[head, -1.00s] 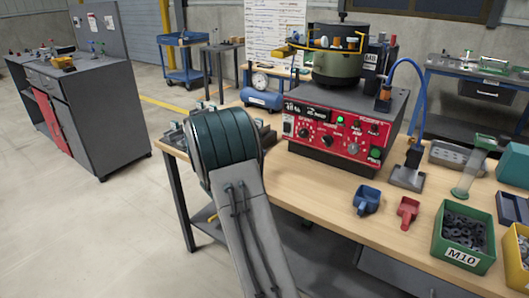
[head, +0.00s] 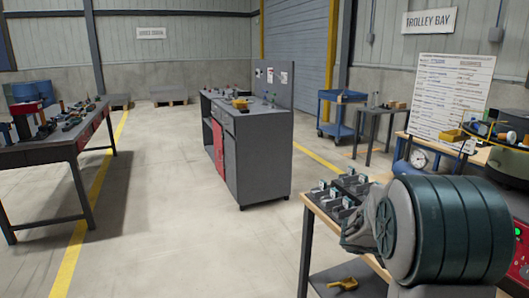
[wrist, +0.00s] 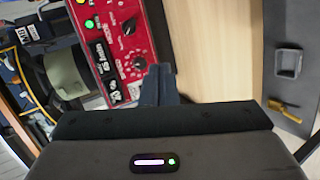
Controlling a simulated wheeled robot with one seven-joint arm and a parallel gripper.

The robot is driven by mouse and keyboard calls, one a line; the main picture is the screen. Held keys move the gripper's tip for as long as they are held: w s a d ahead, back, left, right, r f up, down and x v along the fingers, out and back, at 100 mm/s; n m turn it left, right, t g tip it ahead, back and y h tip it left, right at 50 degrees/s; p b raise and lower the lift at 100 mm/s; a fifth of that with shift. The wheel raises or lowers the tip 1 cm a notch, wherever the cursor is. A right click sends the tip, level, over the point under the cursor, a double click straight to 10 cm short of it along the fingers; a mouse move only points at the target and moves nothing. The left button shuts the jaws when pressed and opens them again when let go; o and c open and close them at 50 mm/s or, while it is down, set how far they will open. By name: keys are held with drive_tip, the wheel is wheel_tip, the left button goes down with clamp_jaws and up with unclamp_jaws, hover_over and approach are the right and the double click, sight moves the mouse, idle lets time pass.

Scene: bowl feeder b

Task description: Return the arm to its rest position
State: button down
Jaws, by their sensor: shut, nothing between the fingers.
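My gripper (wrist: 158,84) shows in the wrist view as dark fingers, closed together with nothing between them. It points toward the red control panel (wrist: 122,42) of the bowl feeder and the pale bench top (wrist: 212,45); I cannot tell how far away they are. In the head view my arm's large teal joint fills the lower right, in front of the bench; I cannot make out the fingers there. The feeder bowl (head: 510,162) is cut off at the right edge of the head view.
Grey fixtures (head: 345,192) stand on the bench's left end beside my arm. A yellow tool (head: 343,284) lies on the lower shelf. A grey cabinet (head: 262,150) and a dark workbench (head: 55,150) stand farther off. The floor between them is clear.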

drive_tip(key=s+a+r+y+p, duration=0.3)
drive_tip(key=s+a, duration=0.3)
drive_tip(key=a, duration=0.2)
drive_tip(key=s+a+r+y+p, duration=0.3)
drive_tip(key=s+a+y, duration=0.2)
drive_tip(key=s+a, duration=0.2)
drive_tip(key=s+a+r+m+t+y+p, duration=0.1)
drive_tip(key=s+a+r+y+p, duration=0.2)
drive_tip(key=s+a, duration=0.4)
drive_tip(key=shift+a+r+y, duration=0.5)
drive_tip(key=shift+a+y, duration=0.4)
drive_tip(key=shift+a, duration=0.3)
drive_tip(key=shift+d, duration=0.1)
